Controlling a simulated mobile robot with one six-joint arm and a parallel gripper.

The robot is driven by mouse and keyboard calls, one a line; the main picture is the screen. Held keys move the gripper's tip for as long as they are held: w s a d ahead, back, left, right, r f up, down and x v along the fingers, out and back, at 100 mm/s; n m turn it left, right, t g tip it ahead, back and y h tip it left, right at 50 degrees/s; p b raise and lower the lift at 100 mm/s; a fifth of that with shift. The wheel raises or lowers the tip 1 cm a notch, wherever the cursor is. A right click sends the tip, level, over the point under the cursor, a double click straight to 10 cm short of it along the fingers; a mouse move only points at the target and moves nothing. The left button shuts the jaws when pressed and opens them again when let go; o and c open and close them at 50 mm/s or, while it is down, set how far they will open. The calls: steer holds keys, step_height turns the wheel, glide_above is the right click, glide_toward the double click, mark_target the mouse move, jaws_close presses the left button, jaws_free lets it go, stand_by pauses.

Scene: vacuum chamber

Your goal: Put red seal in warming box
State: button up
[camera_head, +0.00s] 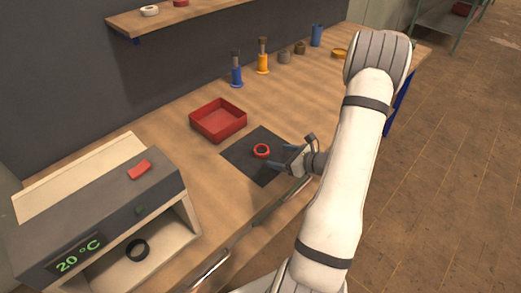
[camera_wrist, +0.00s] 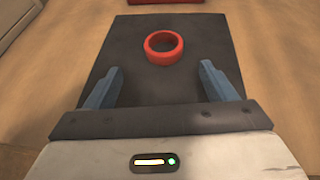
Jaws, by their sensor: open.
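The red seal (camera_head: 261,151) is a small ring lying flat on a dark square mat (camera_head: 244,165) on the bench. In the wrist view the red seal (camera_wrist: 164,47) lies ahead of my gripper (camera_wrist: 160,82), roughly centred and just beyond the fingertips. My gripper (camera_head: 290,159) is open and empty, with its blue fingers apart over the mat. The warming box (camera_head: 95,228) stands at the lower left, with its front open and a display reading 20 °C. A black ring (camera_head: 137,250) lies inside it.
An empty-looking red tray (camera_head: 218,120) sits between the mat and the wall. Blue (camera_head: 236,73) and yellow (camera_head: 263,58) upright tools and small brown parts stand at the back. A shelf (camera_head: 185,16) hangs above. Bare bench lies between the mat and the warming box.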

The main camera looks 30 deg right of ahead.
mark_target(256, 150)
steer(key=p+x, duration=0.1)
steer(key=x, duration=0.6)
steer(key=shift+w+p, duration=0.3)
steer(key=shift+w, duration=0.05)
steer(key=shift+r, duration=0.1)
steer(key=c, duration=1.1)
steer(key=shift+c, duration=0.2)
